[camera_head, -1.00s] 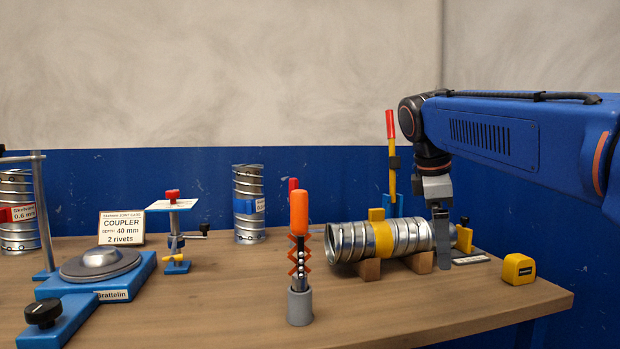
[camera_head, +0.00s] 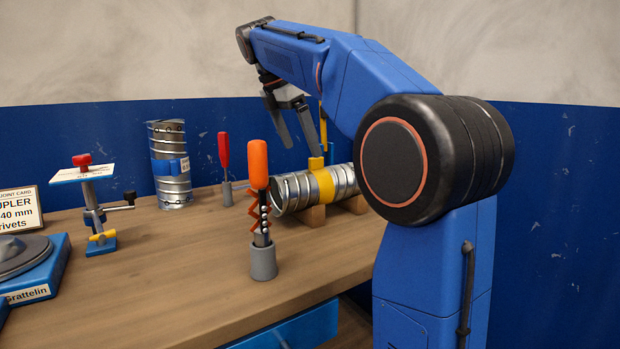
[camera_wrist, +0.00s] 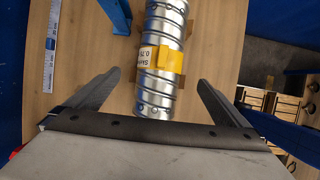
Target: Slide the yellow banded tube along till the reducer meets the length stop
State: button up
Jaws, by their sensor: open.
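The yellow banded tube (camera_head: 290,193) is a ribbed silver duct lying on wooden blocks, with a yellow band (camera_head: 322,184) and a yellow tab standing up from it. My arm hides its right part in the head view. In the wrist view the tube (camera_wrist: 154,99) runs up and down the picture, with the yellow band (camera_wrist: 168,60) and its label between my fingers. My gripper (camera_head: 302,144) is open and empty above the tube, its fingers pointing down; it also shows in the wrist view (camera_wrist: 160,82). I cannot make out the reducer or the length stop in the current views.
An orange-handled tool (camera_head: 258,165) stands in a grey holder in front of the tube. A red-handled tool (camera_head: 224,155), a blue-banded tube (camera_head: 171,165) and a blue stand (camera_head: 95,205) are to the left.

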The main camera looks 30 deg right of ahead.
aim_at(328, 182)
jog(key=x, duration=1.3)
jog(key=shift+d+f, duration=0.25)
jog(key=shift+c, duration=0.6)
jog(key=c, duration=1.2)
jog(key=shift+c, duration=0.2)
jog(key=shift+d, duration=2.1)
jog(key=o, duration=1.4)
jog(key=shift+c, duration=0.2)
jog(key=v, duration=1.7)
jog(key=shift+a, duration=0.15)
jog(key=shift+r, duration=0.1)
